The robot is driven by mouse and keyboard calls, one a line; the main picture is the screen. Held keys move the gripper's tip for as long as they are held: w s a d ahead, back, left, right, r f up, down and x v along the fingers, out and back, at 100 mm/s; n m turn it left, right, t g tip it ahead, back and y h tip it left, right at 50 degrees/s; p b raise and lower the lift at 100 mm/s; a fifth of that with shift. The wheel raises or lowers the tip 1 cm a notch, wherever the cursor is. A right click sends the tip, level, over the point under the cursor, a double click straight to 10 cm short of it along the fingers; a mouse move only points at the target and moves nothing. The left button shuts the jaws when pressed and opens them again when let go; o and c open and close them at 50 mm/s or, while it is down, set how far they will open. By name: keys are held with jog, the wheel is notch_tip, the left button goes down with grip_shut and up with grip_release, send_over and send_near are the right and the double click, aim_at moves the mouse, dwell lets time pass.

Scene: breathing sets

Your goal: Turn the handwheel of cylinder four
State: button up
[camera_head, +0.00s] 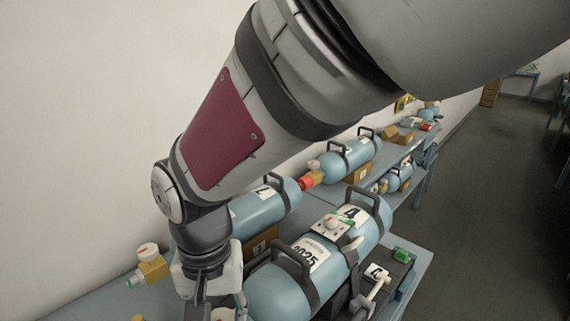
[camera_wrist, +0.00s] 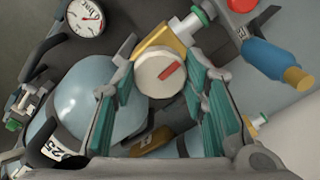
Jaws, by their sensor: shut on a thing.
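Cylinder four (camera_head: 275,296) is a light blue bottle with dark hoop handles, a "4" label and a "2025" label, lying on the near bench in the head view. Its body also shows at left in the wrist view (camera_wrist: 98,100). The white round handwheel (camera_wrist: 155,76) has a red mark and sits by a brass valve body (camera_wrist: 160,36). My gripper (camera_wrist: 160,66) has its two teal-padded fingers on either side of the handwheel, shut on it. In the head view my gripper (camera_head: 208,285) points down at the cylinder's near end, and its fingertips are mostly hidden.
Another blue cylinder (camera_head: 262,206) labelled "1" lies behind, partly covered by my arm. A brass valve with a white wheel (camera_head: 149,256) stands at left. A pressure gauge (camera_wrist: 85,18) and a blue part with a yellow tip (camera_wrist: 268,62) are near my fingers. Floor (camera_head: 490,210) is clear at right.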

aim_at(221, 320)
jog(key=n, duration=0.6)
jog(key=shift+n, duration=2.8)
jog(key=shift+p, duration=0.3)
jog(key=o, duration=1.2)
jog(key=shift+c, duration=0.2)
notch_tip(221, 320, up, 12)
dwell(2.4)
